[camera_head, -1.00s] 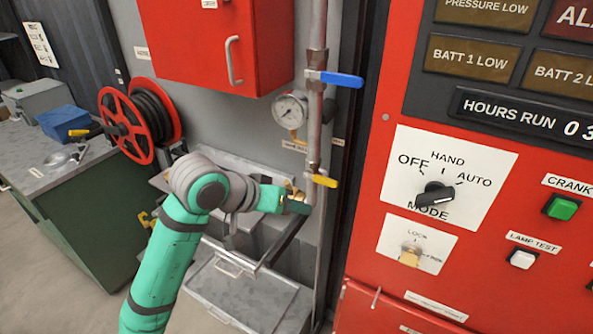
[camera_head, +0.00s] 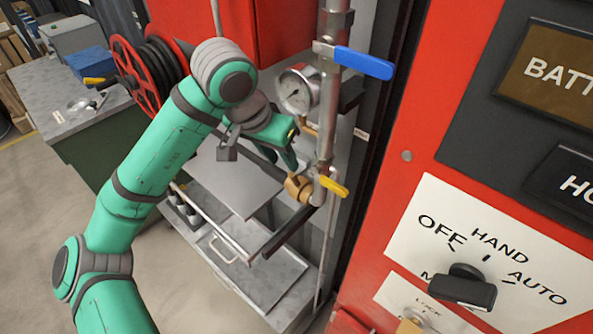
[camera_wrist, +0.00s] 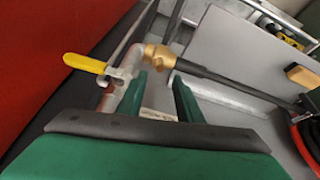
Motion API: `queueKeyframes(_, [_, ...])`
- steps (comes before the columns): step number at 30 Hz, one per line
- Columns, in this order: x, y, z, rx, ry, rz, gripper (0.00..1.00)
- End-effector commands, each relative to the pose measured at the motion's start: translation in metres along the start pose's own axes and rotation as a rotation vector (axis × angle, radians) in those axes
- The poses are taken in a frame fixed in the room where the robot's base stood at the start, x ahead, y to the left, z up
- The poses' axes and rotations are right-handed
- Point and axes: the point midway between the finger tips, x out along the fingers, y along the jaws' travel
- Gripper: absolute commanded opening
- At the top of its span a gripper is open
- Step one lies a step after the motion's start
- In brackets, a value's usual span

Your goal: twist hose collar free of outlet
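The brass hose collar (camera_head: 298,187) sits at the outlet (camera_head: 322,186) low on the vertical pipe, beside a yellow lever (camera_head: 333,186). In the wrist view the collar (camera_wrist: 158,56) still meets the outlet pipe, and a black hose (camera_wrist: 225,82) runs from it to the right. My gripper (camera_head: 284,160) is just above and left of the collar in the head view. In the wrist view its two green fingers (camera_wrist: 159,78) are apart with nothing held between them. The collar lies beyond the fingertips; whether they touch it is not clear.
A pressure gauge (camera_head: 298,90) and a blue lever (camera_head: 362,63) are on the pipe above. The red control panel (camera_head: 385,215) stands close on the right. A grey shelf (camera_head: 235,175) lies below left, and a red hose reel (camera_head: 135,75) stands behind my arm.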

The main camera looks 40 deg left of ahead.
Motion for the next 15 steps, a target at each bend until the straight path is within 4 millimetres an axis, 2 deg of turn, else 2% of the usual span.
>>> queueKeyframes(9, [0.056, 0.0, 0.001, -0.001, -0.002, 0.002, 0.33])
queueKeyframes(15, [0.082, 0.001, 0.0, 0.002, -0.001, 0.001, 0.33])
